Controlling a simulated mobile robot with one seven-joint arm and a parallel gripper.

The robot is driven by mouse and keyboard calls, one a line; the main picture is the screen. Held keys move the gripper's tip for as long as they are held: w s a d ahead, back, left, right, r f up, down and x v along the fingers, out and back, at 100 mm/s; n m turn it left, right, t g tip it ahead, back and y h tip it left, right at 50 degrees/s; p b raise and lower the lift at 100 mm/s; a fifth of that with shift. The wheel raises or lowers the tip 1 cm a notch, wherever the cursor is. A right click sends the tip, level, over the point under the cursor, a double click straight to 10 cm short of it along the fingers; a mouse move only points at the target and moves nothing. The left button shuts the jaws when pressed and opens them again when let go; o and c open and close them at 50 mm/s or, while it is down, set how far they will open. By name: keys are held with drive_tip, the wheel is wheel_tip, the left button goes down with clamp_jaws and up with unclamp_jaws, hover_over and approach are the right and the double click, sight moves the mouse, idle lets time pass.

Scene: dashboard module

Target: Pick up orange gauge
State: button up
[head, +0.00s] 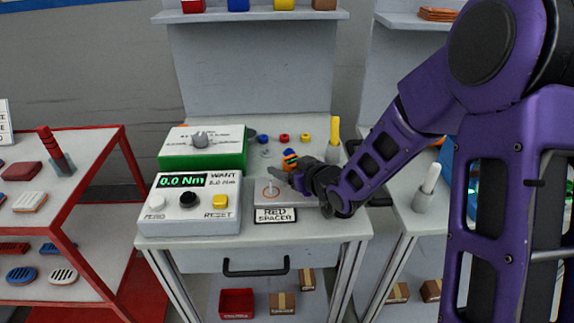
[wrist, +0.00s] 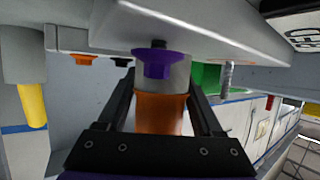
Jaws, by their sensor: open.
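The orange gauge (wrist: 160,110) has an orange handle and a grey end, like the other handled gauges here. In the wrist view, which is upside down, the handle stands between the two fingers of my gripper (wrist: 162,100). The fingers are apart, with gaps beside the handle. A small purple flanged piece (wrist: 157,63) overlaps the grey end. In the head view my gripper (head: 294,177) is low over the grey table, right of the white control box. A small orange and dark patch (head: 290,158) shows just behind it; I cannot tell whether it is the gauge.
A yellow gauge (head: 335,132) stands behind my gripper to the right. Small blue, red and yellow spacers (head: 284,137) lie at the back. The control box (head: 188,205) and green box (head: 203,160) stand left. A "RED SPACER" sign (head: 275,215) is at the front edge.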

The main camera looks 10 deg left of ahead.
clamp_jaws()
idle(0.4)
